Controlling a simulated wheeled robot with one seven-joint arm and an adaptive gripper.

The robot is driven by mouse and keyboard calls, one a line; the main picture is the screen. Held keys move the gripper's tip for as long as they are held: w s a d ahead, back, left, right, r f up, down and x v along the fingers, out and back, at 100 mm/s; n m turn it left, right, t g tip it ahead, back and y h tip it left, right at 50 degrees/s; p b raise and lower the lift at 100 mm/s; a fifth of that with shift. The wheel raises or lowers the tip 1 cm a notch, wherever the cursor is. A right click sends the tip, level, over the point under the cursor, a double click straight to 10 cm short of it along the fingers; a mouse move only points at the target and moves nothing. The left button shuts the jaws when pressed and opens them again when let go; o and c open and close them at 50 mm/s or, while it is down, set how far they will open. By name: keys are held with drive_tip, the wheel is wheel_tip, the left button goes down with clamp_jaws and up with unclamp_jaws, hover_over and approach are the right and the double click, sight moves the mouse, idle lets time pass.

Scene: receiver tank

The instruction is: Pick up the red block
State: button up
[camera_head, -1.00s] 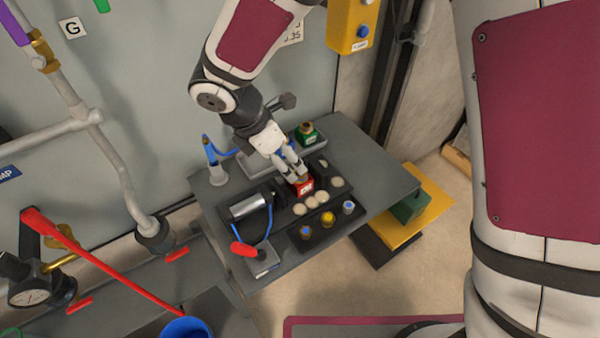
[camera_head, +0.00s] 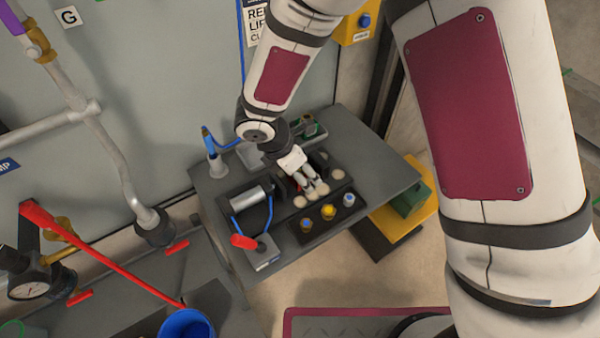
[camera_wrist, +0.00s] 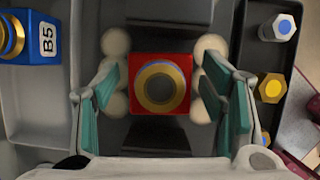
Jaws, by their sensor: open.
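The red block (camera_wrist: 160,112), with a round brass and blue ring on its top, sits in a dark slot in the wrist view. My gripper (camera_wrist: 162,90) is open, with one teal-padded finger to the left of the block and one to the right. Gaps show between the pads and the block's sides. In the head view my gripper (camera_head: 312,189) points down over the dark holder on the grey table, and its fingers hide most of the red block.
A blue block marked B5 (camera_wrist: 35,38) lies in a tray at the left of the wrist view. Pale round discs (camera_head: 338,174) lie around the slot. A black strip with blue and yellow knobs (camera_head: 328,211) runs in front. A silver cylinder (camera_head: 249,197) is left.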

drive_tip(key=c, duration=1.5)
drive_tip(key=shift+r, duration=0.1)
